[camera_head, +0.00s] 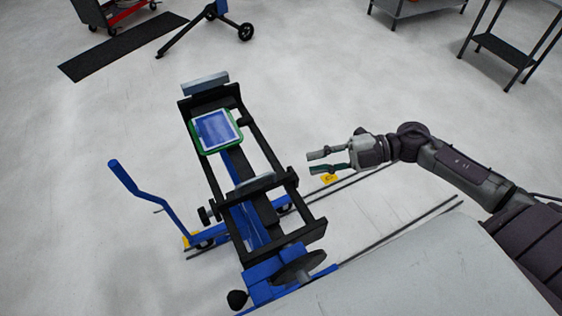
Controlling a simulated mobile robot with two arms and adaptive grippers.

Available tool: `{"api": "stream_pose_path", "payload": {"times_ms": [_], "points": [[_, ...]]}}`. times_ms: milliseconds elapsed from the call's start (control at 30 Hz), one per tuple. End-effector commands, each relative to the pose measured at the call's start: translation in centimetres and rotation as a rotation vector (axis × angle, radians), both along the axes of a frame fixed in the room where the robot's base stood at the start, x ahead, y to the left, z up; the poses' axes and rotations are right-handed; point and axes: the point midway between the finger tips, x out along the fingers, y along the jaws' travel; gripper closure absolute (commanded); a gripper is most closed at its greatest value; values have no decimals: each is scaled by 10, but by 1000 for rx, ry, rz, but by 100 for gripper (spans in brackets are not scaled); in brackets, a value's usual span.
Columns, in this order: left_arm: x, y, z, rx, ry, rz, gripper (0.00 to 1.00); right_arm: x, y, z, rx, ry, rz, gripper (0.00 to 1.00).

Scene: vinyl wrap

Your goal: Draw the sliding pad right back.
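A black rail frame (206,168) on a blue stand lies in the middle of the head view, running away from me. A grey pad (250,186) lies across its rails in the nearer half. A second grey block (205,84) sits across the far end. I cannot tell for sure which is the sliding pad. My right gripper (311,163) is open and empty, to the right of the frame and apart from it. Its fingers point left, towards the rails. My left gripper is not in view.
A green-edged tray or screen (216,131) with a blue face rests on the frame's far half. A blue handle (148,199) rises at the left. Thin dark rails (390,230) run on the right. A black mat (122,47) lies far left. Floor right of the frame is mostly clear.

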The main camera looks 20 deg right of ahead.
Motion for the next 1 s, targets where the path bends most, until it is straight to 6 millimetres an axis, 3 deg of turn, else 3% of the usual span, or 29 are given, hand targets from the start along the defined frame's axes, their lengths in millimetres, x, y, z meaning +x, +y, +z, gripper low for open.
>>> {"api": "stream_pose_path", "payload": {"times_ms": [100, 167, 333, 467, 567, 800, 1000], "points": [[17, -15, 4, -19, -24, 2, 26, 1, 10, 1, 4, 14, 12, 77], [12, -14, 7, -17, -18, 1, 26, 3, 18, 0, 4, 14, 12, 77], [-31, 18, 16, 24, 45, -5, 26, 15, 50, -4, 7, 10, 10, 77], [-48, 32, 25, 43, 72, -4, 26, 23, 76, -10, 6, 12, 9, 77], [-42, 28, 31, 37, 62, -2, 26, 29, 95, -15, 6, 12, 9, 77], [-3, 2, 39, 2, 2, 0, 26, 39, 123, -24, 4, 13, 7, 77], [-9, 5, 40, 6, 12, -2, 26, 40, 129, -27, 1, 12, 8, 77]]}}
